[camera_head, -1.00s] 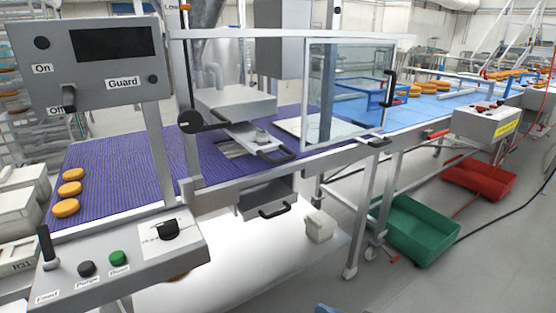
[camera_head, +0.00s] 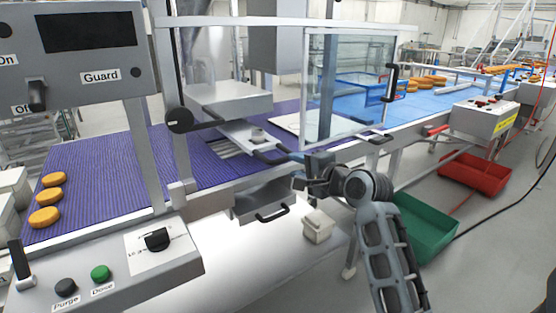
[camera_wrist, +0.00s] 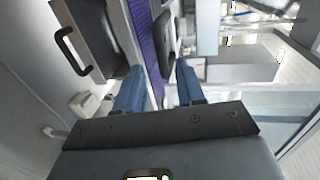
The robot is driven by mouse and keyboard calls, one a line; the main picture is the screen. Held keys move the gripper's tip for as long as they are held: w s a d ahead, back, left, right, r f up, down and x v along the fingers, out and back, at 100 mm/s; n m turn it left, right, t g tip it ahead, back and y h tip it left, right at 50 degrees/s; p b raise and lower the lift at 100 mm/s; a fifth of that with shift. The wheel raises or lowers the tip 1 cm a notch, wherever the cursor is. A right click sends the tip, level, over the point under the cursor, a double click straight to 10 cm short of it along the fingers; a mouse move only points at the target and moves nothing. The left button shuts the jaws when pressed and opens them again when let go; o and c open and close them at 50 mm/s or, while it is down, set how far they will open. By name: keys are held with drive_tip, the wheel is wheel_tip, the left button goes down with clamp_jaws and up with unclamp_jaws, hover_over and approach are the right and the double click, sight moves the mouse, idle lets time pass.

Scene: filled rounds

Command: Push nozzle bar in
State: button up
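The nozzle bar (camera_head: 246,136) is a grey plate sticking out toward the front from under the depositor head, above the purple belt. Its black handle (camera_head: 275,158) is at its front end. My gripper (camera_head: 303,182) is at the front of the line, right of and slightly below that handle, and apart from it. In the wrist view my gripper (camera_wrist: 159,88) is open, with two blue fingers apart and nothing between the tips. A black handle (camera_wrist: 163,36), seemingly the bar's, shows ahead of the gap. The bar's inner end is hidden under the head.
A grey drawer (camera_head: 262,201) with a black handle hangs below the belt, close to my gripper; its handle also shows in the wrist view (camera_wrist: 72,50). A clear guard (camera_head: 345,85) stands at the right. A control panel (camera_head: 130,255) is at the lower left.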

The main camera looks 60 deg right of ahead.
sight(283, 161)
drive_tip(key=shift+p+x, duration=0.3)
drive_tip(key=shift+x, duration=3.6)
drive_tip(key=shift+s+d, duration=0.1)
drive_tip(key=shift+c, duration=0.4)
clamp_jaws()
